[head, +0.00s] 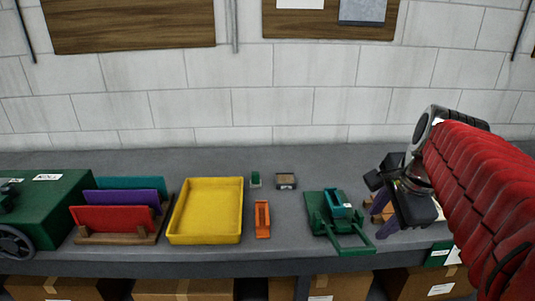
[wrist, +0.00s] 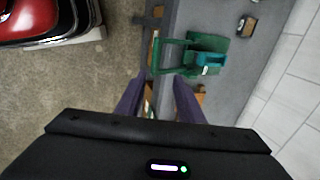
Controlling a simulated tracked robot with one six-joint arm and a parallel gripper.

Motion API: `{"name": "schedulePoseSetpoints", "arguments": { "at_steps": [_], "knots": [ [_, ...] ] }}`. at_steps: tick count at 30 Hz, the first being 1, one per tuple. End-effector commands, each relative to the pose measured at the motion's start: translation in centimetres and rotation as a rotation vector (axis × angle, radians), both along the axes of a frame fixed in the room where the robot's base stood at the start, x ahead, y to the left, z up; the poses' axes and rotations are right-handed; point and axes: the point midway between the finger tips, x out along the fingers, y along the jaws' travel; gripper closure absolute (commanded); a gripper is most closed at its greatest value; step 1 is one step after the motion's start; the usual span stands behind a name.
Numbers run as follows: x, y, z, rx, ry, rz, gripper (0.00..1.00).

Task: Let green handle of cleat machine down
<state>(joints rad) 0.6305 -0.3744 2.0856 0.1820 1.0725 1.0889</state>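The green cleat machine (head: 319,208) sits on the grey bench, right of centre in the head view, with a teal block (head: 341,211) on top. Its green handle (head: 353,250) is a U-shaped frame reaching toward the bench's front edge. In the wrist view the machine (wrist: 208,43) is at the top, with the handle (wrist: 172,41) pointing left; its exact tilt is hard to tell. My gripper (head: 376,221) is right of the machine and apart from the handle. In the wrist view its purple fingers stand apart, so my gripper (wrist: 152,84) is open with nothing held.
A wooden item (wrist: 200,97) lies by the right finger. To the left stand an orange tool (head: 263,220), a yellow tray (head: 172,238), coloured panels in a rack (head: 118,238) and a green machine (head: 50,200). A small block (head: 286,181) is behind. Cardboard boxes (head: 183,288) sit below the bench.

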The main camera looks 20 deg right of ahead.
Motion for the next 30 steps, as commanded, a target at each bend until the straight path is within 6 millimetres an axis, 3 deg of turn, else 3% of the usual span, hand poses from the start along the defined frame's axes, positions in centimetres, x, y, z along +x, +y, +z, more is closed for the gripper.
{"name": "schedulePoseSetpoints", "arguments": {
  "at_steps": [12,17,23,27,30],
  "knots": [
    [-0.4,0.1,0.9,0.001,0.0,0.001,0.66],
    [-0.3,0.6,0.8,-0.009,0.001,0.028,0.77],
    [-0.4,3.6,0.0,-0.088,0.01,0.229,0.91],
    [-0.8,7.2,-1.1,-0.19,0.017,0.486,1.0],
    [-1.4,9.8,-2.1,-0.273,0.02,0.689,1.0]
  ]
}}
